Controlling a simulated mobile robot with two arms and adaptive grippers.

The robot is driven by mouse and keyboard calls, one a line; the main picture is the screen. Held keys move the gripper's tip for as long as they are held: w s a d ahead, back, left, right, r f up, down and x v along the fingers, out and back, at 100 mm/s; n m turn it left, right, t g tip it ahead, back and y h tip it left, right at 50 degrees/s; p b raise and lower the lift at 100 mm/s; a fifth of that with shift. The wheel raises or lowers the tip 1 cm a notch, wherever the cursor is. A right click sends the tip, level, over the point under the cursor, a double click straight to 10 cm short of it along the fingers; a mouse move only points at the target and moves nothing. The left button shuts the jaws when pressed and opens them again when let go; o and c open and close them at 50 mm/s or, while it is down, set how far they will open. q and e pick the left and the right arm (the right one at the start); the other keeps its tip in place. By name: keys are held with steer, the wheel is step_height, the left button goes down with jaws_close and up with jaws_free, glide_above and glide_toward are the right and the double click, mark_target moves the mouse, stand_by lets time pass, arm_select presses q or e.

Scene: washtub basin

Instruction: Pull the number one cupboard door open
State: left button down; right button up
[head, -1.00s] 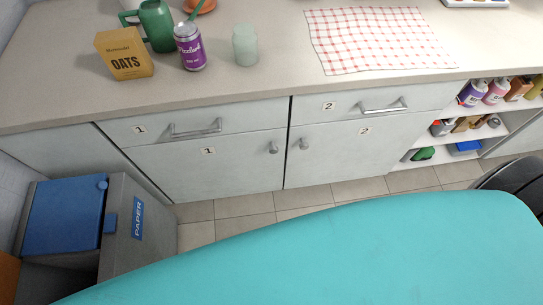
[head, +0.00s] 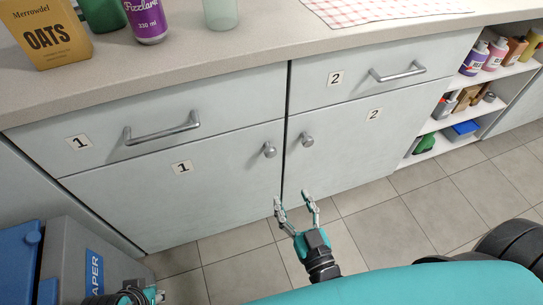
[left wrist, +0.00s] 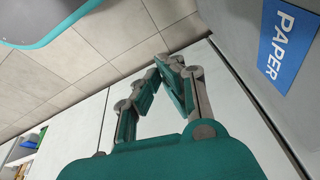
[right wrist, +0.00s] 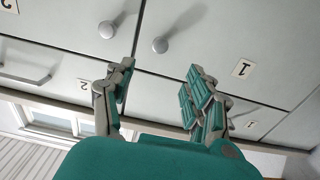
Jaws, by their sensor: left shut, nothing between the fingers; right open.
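The number one cupboard door (head: 215,205) is closed flush under drawer 1, with a "1" label and a round grey knob (head: 269,150) near its right edge. In the right wrist view that knob (right wrist: 160,45) lies ahead of the fingers, apart from them. My right gripper (head: 295,196) is open and empty, below and a little right of the knob in the head view. My left gripper (head: 155,296) is low at the left beside the paper bin, only partly in view. In the left wrist view its fingers (left wrist: 166,66) are shut with nothing between them.
The number two door (head: 345,150) and its knob (head: 307,140) adjoin on the right. The grey paper bin (head: 75,260) with a blue lid stands at the lower left. Open shelves (head: 455,120) are at the right. Tiled floor lies before the cupboards.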

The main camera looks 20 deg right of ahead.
steer(key=b, duration=0.1)
glide_toward(271, 156)
steer(key=w, duration=0.3)
steer(key=w+b, duration=0.1)
steer(key=w, duration=0.6)
steer(key=shift+w, duration=0.4)
arm_select(q)
steer(key=shift+s+a+r, duration=0.1)
steer(key=shift+s+r, duration=0.25)
arm_select(e)
steer(key=shift+a, duration=0.1)
jaws_close()
